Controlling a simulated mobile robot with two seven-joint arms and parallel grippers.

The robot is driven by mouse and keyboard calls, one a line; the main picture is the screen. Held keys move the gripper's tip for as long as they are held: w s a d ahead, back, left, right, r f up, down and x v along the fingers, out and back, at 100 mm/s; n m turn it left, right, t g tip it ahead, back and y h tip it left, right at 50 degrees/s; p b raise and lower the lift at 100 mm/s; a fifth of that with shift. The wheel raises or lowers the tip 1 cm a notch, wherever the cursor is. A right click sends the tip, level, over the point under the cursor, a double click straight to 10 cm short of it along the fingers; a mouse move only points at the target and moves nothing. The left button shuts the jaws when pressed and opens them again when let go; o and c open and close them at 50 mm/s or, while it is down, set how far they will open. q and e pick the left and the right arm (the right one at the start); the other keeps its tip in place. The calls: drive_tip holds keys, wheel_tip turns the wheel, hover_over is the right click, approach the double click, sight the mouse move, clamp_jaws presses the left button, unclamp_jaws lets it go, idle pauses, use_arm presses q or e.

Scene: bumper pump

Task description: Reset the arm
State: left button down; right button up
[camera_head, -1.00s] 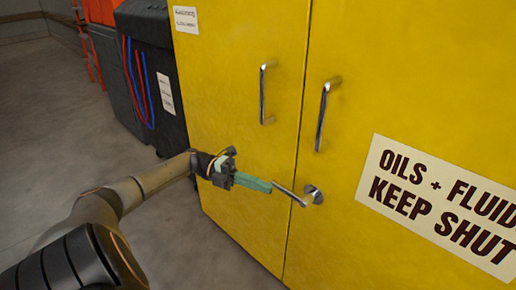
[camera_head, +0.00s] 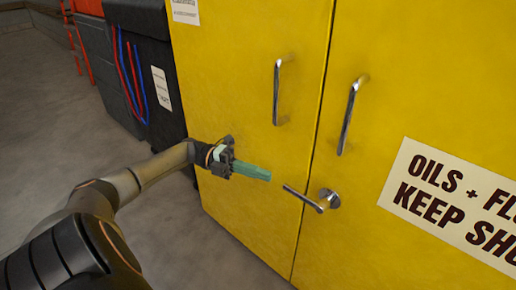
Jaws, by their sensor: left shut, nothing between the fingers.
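My left gripper (camera_head: 252,171) is shut with nothing in it. Its green fingers point right, in front of the left door of the yellow cabinet (camera_head: 235,80). The fingertips are a little up and left of the lever handle (camera_head: 310,199), with a gap between them in the picture. My left arm comes in from the lower left. The lever handle sits on the right door near the seam and points left across it. Both doors look closed. My right gripper is not in view.
Two upright bar handles, the left one (camera_head: 277,92) and the right one (camera_head: 349,115), stick out from the doors above the lever. A sign (camera_head: 460,195) is on the right door. A dark cabinet (camera_head: 148,70) with red and blue cables stands at left. Grey floor (camera_head: 50,140) is clear.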

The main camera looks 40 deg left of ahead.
use_arm(q)
drive_tip(key=shift+w+a, duration=0.1)
drive_tip(key=shift+a, duration=0.25)
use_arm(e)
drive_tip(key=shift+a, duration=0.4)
use_arm(q)
drive_tip(key=shift+d, duration=0.1)
